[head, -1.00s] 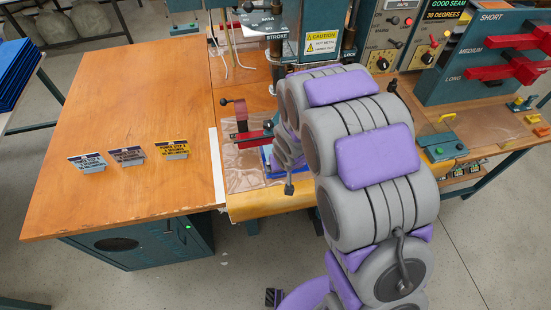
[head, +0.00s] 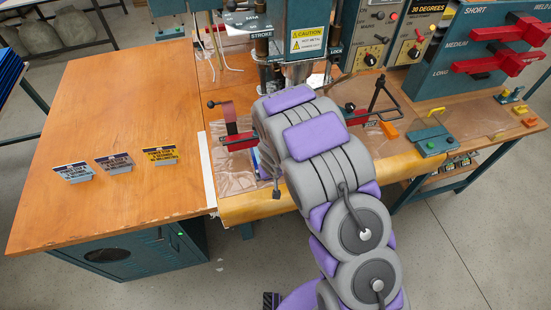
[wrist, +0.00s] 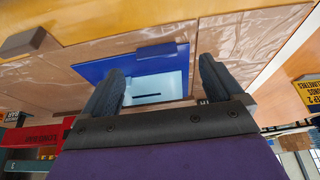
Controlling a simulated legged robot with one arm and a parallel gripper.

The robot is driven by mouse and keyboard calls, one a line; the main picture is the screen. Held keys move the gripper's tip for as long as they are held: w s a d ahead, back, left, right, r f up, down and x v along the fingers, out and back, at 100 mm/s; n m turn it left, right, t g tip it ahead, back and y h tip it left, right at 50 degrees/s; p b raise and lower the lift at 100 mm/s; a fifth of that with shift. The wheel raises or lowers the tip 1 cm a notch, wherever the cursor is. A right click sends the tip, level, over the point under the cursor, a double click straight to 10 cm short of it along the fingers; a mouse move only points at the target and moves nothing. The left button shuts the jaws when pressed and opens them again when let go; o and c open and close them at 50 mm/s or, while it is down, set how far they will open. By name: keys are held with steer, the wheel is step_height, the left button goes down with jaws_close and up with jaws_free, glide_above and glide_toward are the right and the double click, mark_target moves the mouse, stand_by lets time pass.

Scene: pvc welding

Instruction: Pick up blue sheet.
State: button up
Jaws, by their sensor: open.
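A blue sheet (wrist: 94,68) lies on the clear plastic-covered bench area in the wrist view. A pale blue panel with a dark slot (wrist: 160,88) shows over or within it, and a small blue tab stands at its far edge. My gripper (wrist: 162,66) is open, with one dark finger on each side of the pale panel. I cannot tell whether the fingers touch the sheet. In the head view only a sliver of the blue sheet (head: 256,163) shows beside my arm, which hides my gripper and the rest.
A red clamp (head: 240,141) stands left of my arm, and the press (head: 300,35) is behind it. Three small signs (head: 117,163) stand on the otherwise clear wooden table (head: 115,110). A green fixture (head: 432,140) is at right. A blue stack (head: 9,72) is at the far left.

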mark_target(271, 180)
steer(key=shift+w+d+f, duration=0.1)
steer(key=shift+f, duration=0.2)
steer(key=b+x, duration=0.1)
steer(key=x, duration=0.3)
steer(key=shift+w+f, duration=0.3)
steer(key=shift+c, duration=0.4)
steer(key=shift+s, duration=0.1)
steer(key=c, duration=1.4)
steer(key=shift+r, duration=0.1)
